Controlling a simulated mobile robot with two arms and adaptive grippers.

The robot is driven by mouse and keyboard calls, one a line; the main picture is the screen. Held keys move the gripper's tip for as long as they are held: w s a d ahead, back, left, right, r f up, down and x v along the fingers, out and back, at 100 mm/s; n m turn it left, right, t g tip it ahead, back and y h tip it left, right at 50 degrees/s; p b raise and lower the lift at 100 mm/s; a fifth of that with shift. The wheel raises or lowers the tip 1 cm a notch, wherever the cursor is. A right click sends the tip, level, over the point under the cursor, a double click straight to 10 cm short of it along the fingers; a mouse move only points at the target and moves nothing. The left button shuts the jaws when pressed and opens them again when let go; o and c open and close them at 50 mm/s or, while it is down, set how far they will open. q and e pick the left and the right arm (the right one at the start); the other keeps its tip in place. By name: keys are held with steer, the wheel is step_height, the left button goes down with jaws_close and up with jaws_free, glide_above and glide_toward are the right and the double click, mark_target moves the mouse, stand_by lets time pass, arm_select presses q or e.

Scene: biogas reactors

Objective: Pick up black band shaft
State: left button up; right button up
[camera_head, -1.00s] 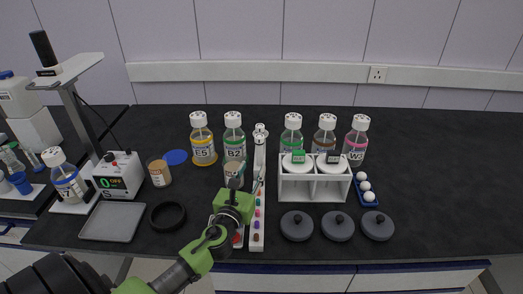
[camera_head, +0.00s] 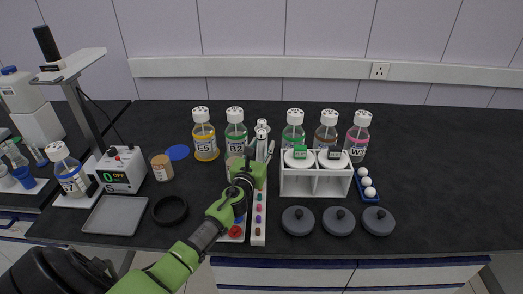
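A long white rack (camera_head: 259,232) with small coloured knobs runs front to back in the middle of the bench. Slim white upright pieces (camera_head: 262,125) show at its far end. I cannot make out a black band on any of them at this size. My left gripper (camera_head: 261,150) is over the far part of the rack. Its two slim fingers point away from me and stand apart, with nothing clearly held between them. The green wrist hides part of the rack. My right gripper is not in view.
Bottles E5 (camera_head: 205,140) and B2 (camera_head: 236,133) stand left of the rack. A white two-bay holder (camera_head: 316,184) is to its right, with grey knobbed lids (camera_head: 338,222) in front. A black ring (camera_head: 169,211) and grey tray (camera_head: 114,216) lie left. The right bench is clear.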

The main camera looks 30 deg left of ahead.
arm_select(q)
steer(key=shift+s+r, duration=0.1)
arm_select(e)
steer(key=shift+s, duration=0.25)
arm_select(q)
jaws_close()
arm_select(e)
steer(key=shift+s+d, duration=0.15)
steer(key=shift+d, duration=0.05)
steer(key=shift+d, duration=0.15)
